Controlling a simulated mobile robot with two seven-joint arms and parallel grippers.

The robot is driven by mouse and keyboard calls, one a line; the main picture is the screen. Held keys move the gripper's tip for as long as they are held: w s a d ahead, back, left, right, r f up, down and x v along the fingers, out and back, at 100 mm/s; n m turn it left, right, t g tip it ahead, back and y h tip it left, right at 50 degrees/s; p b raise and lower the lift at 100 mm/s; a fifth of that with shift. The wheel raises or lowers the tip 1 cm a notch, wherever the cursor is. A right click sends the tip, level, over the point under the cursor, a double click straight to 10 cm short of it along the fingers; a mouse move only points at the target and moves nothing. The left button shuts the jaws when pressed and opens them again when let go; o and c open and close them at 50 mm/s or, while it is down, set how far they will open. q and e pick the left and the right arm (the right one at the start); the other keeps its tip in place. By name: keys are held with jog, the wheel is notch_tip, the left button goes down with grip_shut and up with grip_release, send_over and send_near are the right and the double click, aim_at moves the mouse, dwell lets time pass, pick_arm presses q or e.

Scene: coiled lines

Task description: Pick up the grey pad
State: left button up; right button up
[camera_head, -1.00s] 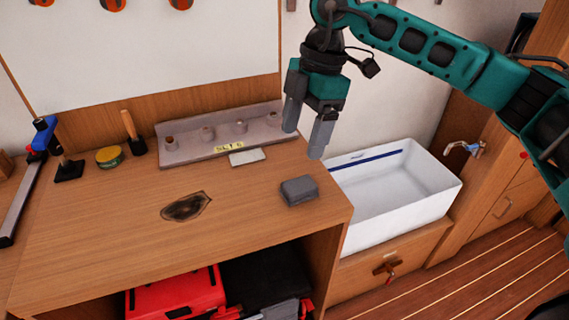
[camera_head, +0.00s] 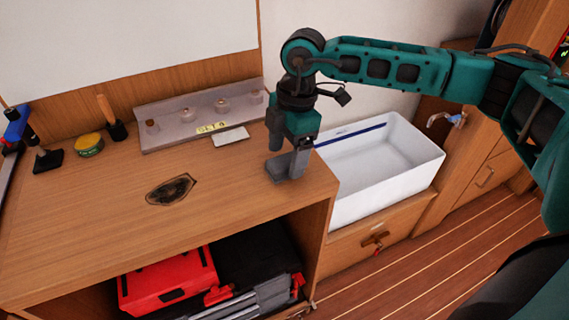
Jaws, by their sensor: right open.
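The grey pad (camera_head: 279,170) lies on the wooden worktop (camera_head: 110,200) near its right front edge. My right gripper (camera_head: 287,163) points down at the pad, its fingers low around or just over it. The jaws are open, and the near finger hides part of the pad. I cannot tell whether the fingers touch it. My left gripper is not in view.
A grey rack with several knobs (camera_head: 185,128) and a light flat plate (camera_head: 230,136) lie behind. A white sink (camera_head: 380,170) stands right of the worktop. A dark burnt patch (camera_head: 171,189) marks the middle. A red box (camera_head: 168,279) sits on the shelf below.

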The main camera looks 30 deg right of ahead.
aim_at(285, 161)
jog(key=shift+a+f, duration=0.15)
jog(key=shift+f, duration=0.45)
jog(key=c, duration=1.1)
jog(key=shift+r, duration=0.1)
jog(key=shift+c, duration=0.2)
notch_tip(285, 161, up, 20)
jog(key=shift+p, duration=0.3)
jog(key=o, duration=0.5)
jog(key=c, duration=0.4)
